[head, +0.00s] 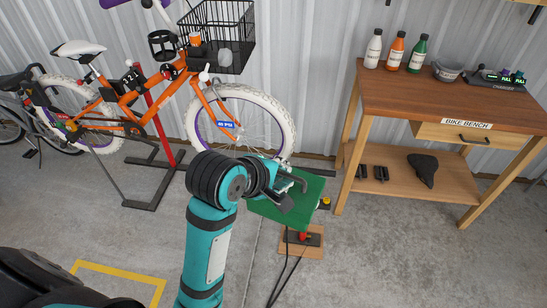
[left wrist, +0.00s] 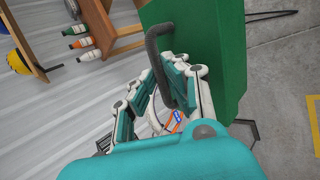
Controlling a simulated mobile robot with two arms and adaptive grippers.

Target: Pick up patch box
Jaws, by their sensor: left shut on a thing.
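The patch box is a green box (head: 312,195) with a dark curved handle, near the middle of the head view. My left gripper (head: 290,186) is at its handle side. In the left wrist view the green box (left wrist: 212,40) fills the upper middle, and my left gripper (left wrist: 172,85) is shut on its dark handle (left wrist: 158,50). The box looks tilted, and I cannot tell whether it touches anything beneath. The arm and gripper hide part of it. My right gripper is not in view.
A floor pump with a wooden base (head: 302,243) and black hose stands just below the box. An orange bike (head: 140,110) on a red stand is behind to the left. A wooden bike bench (head: 440,90) with bottles is at right. Concrete floor is open at lower right.

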